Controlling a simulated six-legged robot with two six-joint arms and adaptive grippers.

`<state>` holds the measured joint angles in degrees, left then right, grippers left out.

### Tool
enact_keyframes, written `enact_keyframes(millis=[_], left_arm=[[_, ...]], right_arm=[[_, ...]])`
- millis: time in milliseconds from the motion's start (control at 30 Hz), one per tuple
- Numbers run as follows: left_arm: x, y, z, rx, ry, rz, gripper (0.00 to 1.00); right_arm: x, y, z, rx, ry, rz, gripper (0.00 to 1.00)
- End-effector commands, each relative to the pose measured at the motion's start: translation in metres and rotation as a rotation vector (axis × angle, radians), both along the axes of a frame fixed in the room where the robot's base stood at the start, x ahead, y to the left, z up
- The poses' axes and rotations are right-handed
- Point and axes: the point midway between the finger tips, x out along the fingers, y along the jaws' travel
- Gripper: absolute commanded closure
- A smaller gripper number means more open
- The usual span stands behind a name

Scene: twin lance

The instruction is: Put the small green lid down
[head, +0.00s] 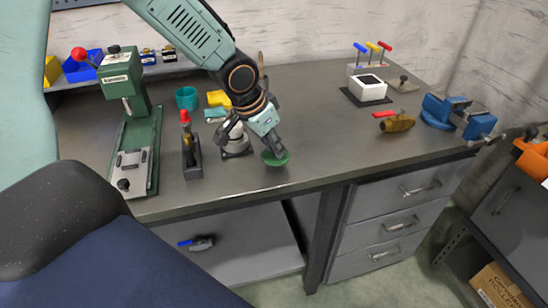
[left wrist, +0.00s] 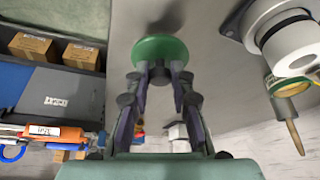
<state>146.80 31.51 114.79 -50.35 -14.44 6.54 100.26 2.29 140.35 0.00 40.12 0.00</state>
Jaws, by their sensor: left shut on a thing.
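The small green lid (head: 275,158) is at the front part of the grey workbench, close to the bench's front edge. My left gripper (head: 272,145) is shut on the lid from above. In the left wrist view the round green lid (left wrist: 160,47) is pinched by its knob between the fingertips (left wrist: 160,76). A shadow shows on the bench beside the lid; I cannot tell whether the lid touches the surface. My right gripper is not in view.
A silver round device (head: 236,146) stands just left of the lid. A dark holder with a red-topped tool (head: 192,155) and a green press (head: 135,130) are farther left. A brass valve (head: 397,122) and a blue vise (head: 447,108) are right. The bench between lid and valve is clear.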

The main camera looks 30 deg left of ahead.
Motion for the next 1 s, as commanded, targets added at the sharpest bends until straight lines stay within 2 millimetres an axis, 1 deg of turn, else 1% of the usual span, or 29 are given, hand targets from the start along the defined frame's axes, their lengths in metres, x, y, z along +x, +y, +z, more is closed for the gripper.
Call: enact_keyframes(millis=[33,100,200,433,633,667,900,933,1000], left_arm=[[-0.001,-0.001,-0.009,-0.001,0.003,-0.001,1.0],[-0.001,-0.001,-0.021,0.0,0.003,-0.001,1.0],[-0.001,-0.002,-0.031,0.0,0.002,0.0,1.0],[-0.001,-0.003,-0.03,-0.001,0.0,0.001,1.0],[-0.001,-0.003,-0.035,-0.001,0.0,0.0,1.0],[-0.001,-0.003,-0.036,-0.001,0.001,0.001,0.77],[-0.001,-0.003,-0.034,-0.001,0.001,0.0,0.56],[-0.001,-0.003,-0.034,-0.001,0.001,0.0,0.55],[-0.001,-0.003,-0.034,-0.001,0.001,0.0,0.55]], right_arm=[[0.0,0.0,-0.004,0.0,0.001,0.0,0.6],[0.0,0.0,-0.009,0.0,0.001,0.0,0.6],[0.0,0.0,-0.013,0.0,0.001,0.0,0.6],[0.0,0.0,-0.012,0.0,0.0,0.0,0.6],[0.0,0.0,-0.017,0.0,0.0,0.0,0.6],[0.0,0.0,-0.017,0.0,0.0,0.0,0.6],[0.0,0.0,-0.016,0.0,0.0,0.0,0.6],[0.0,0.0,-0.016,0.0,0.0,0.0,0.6],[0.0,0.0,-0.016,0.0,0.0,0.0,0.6]])
